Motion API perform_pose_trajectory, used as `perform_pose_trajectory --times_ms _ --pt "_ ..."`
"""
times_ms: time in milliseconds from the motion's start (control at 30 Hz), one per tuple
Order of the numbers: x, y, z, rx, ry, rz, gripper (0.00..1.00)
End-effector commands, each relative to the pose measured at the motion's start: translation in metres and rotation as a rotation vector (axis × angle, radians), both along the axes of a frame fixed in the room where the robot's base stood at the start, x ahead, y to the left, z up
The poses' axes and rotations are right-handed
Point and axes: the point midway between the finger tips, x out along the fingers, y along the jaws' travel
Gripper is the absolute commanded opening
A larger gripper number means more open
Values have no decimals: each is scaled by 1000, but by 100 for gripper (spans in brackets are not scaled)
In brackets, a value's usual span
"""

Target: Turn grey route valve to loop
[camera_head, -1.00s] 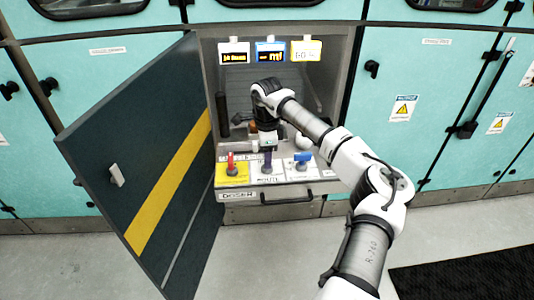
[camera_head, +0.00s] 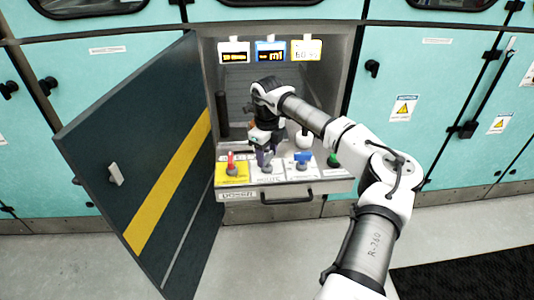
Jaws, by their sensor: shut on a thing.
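The route valve (camera_head: 267,166) stands on the white plate labelled ROUTE, between the red and blue valves. My gripper (camera_head: 265,155) reaches down over it and is shut on its handle, which is mostly hidden by the fingers. The exact angle of the handle is too small to tell. The red valve (camera_head: 231,162) on its yellow plate is just left of my gripper. The blue valve (camera_head: 302,159) is just right of it.
A green knob (camera_head: 333,160) sits at the panel's right end. The dark cabinet door (camera_head: 150,165) with a yellow stripe stands open at left. Lit displays (camera_head: 270,52) hang above. A drawer handle (camera_head: 287,197) is below the panel.

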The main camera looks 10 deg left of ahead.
Motion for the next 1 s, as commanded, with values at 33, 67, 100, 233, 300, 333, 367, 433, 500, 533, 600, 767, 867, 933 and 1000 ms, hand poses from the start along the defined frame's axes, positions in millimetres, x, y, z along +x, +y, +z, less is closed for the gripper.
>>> perform_pose_trajectory --times_ms 33,67,100,233,300,333,367,433,500,533,600,767,867,933,1000 --pt "1 -1 0 -2 -1 -43 28" --pt "1 -1 0 -2 -2 -72 28" --pt "1 -1 0 -2 -2 -109 28" --pt "0 -1 0 -2 -1 -233 28" --pt "1 -1 0 -1 -3 -299 28" --pt "1 -1 0 -2 -4 -328 28" --pt "1 -1 0 -3 -3 -356 28" --pt "0 -1 0 -2 -2 -422 28" --pt "0 -1 0 -3 -2 -486 28" --pt "1 -1 0 -3 -2 -512 28" --pt "1 -1 0 -2 -3 -572 28" --pt "1 -1 0 -2 -2 -693 28" --pt "1 -1 0 -2 -2 -753 28" --pt "1 -1 0 -2 -2 -788 28" --pt "1 -1 0 -2 -2 -817 28"
